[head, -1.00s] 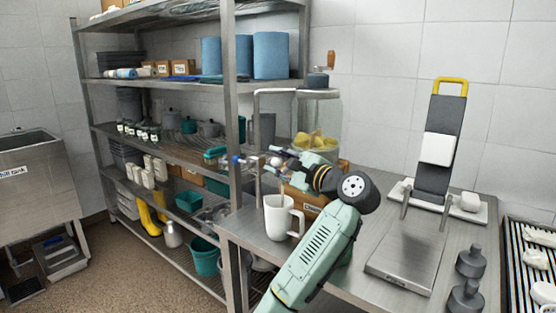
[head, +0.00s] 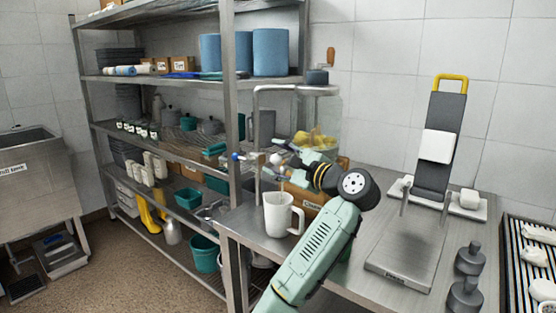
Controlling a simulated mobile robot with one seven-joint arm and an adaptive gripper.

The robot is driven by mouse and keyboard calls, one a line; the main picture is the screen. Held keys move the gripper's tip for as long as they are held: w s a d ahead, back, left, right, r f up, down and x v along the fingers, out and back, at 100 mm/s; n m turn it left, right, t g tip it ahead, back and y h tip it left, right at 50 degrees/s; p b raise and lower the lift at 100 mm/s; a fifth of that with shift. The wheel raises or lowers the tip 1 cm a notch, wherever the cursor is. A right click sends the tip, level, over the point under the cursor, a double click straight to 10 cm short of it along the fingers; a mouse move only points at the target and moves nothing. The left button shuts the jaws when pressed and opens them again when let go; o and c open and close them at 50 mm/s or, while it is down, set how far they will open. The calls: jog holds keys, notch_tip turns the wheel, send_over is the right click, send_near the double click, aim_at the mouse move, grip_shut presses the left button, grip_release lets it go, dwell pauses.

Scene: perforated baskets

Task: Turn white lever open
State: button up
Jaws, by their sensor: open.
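A small white knob (head: 276,159), likely the end of the white lever, shows beside a metal pipe (head: 257,125) at the table's back left. A blue-ended fitting (head: 236,157) is to its left. My gripper (head: 283,151) is open, close to the right of the white knob. Whether a finger touches the knob is too small to tell. The lever's stem is partly hidden by my gripper. A white jug (head: 278,214) stands upright on the table below my gripper, with its handle to the right.
A clear tank (head: 325,115) with yellow pieces stands behind my gripper. A cardboard box (head: 307,201) is behind the jug. Metal shelves (head: 180,82) stand left. A grey slicer-like stand (head: 438,165) and dark weights (head: 468,275) are right.

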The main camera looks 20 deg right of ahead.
jog(key=shift+s, duration=0.1)
jog(key=v, duration=1.2)
